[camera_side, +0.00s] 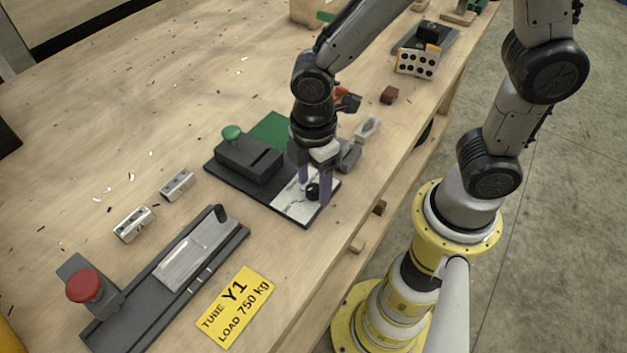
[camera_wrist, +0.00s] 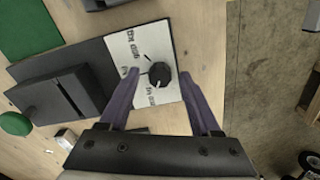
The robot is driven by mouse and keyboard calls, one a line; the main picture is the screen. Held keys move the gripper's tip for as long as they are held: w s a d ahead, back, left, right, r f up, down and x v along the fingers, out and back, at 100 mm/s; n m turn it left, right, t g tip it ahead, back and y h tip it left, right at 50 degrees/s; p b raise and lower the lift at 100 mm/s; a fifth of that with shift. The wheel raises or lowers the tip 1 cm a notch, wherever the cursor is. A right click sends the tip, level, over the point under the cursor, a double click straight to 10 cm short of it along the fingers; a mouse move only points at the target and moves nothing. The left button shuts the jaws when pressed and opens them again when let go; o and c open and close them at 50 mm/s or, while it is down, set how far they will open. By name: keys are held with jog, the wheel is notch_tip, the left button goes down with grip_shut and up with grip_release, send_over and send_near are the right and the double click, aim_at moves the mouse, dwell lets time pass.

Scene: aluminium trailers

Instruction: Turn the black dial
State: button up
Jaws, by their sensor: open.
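The black dial (camera_wrist: 159,75) is a small round knob on a white labelled plate (camera_wrist: 124,47). In the side view the dial (camera_side: 312,191) sits near the front end of a dark base, on the white plate (camera_side: 283,201). My gripper (camera_side: 314,192) points down over it with its purple fingers on either side of the dial. In the wrist view my gripper (camera_wrist: 160,88) is open, with the dial between the fingertips and a gap on both sides. Whether the tips are level with the dial is hard to tell.
A black box (camera_side: 249,159) with a green button (camera_side: 231,132) stands beside the plate. A grey clamp-like part (camera_side: 348,156) is close behind my gripper. A red button (camera_side: 82,286) and a sliding rail (camera_side: 180,262) are at front left. The table's edge is near on the right.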

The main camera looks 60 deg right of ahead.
jog(key=shift+f, duration=0.1)
grip_shut()
dwell(0.3)
jog(key=m, duration=0.5)
jog(key=shift+m, duration=0.4)
jog(key=m, duration=0.5)
jog(key=shift+m, duration=0.4)
dwell(0.4)
grip_release()
